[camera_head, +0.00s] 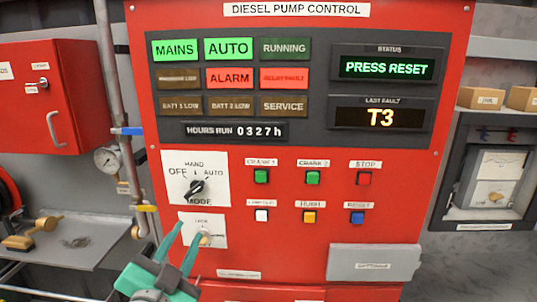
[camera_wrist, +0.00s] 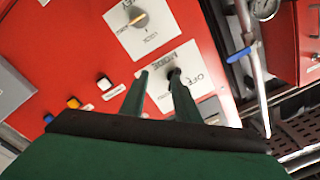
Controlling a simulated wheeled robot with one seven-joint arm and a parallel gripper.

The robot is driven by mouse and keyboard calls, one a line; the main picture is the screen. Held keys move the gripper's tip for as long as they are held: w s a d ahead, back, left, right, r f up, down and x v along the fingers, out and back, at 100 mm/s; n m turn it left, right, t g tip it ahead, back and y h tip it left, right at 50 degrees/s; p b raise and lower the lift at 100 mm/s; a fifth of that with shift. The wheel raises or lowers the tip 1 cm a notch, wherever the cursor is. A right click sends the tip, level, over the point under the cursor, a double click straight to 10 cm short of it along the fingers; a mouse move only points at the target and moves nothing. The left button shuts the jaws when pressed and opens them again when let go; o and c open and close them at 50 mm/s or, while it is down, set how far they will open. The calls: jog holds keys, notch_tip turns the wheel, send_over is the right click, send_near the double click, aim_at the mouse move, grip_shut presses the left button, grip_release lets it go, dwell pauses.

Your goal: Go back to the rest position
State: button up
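My gripper (camera_head: 189,231) is in front of the lower left of the red diesel pump control panel (camera_head: 300,240). Its two green fingers are apart, with nothing seen held between them. In the head view they overlap the white lock plate (camera_head: 188,218), beside the lock (camera_head: 204,239). The black mode switch (camera_head: 196,187) is just above, its handle slanted. In the wrist view, my gripper (camera_wrist: 158,76) points at the panel near the mode plate (camera_wrist: 205,82), and the lock (camera_wrist: 138,18) is clear of the fingers. I cannot tell whether a finger touches the panel.
The status display (camera_head: 387,67) reads PRESS RESET; the last fault display (camera_head: 381,117) reads T3. MAINS, AUTO and ALARM lamps are lit. Pipes with a pressure gauge (camera_head: 107,160) and a bench (camera_head: 75,240) stand at left. A grey box (camera_head: 374,262) sticks out at the panel's lower right.

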jog(key=s+d+f+n+g+y, duration=0.1)
jog(key=s+d+f+n, duration=0.25)
jog(key=f, duration=0.65)
jog(key=s+d+f+n+y, duration=0.1)
jog(key=s+d+f+n, duration=0.25)
jog(key=f, duration=0.65)
jog(key=s+d+f+n+g+y, duration=0.15)
jog(key=d+f, duration=0.25)
jog(key=f, duration=0.6)
jog(key=s+d+f+h, duration=0.1)
jog(key=s+d+f, duration=0.1)
jog(key=s, duration=0.7)
jog(key=s+d+f+h, duration=0.1)
jog(key=s+d+f, duration=0.2)
jog(key=s, duration=0.6)
jog(key=s+d+f+h, duration=0.1)
jog(key=s+d+f, duration=0.1)
jog(key=s, duration=0.7)
jog(key=shift+s+d+f, duration=0.25)
jog(key=shift+d+f, duration=0.15)
jog(key=shift+f, duration=0.05)
jog(key=shift+g, duration=0.25)
jog(key=shift+w, duration=0.15)
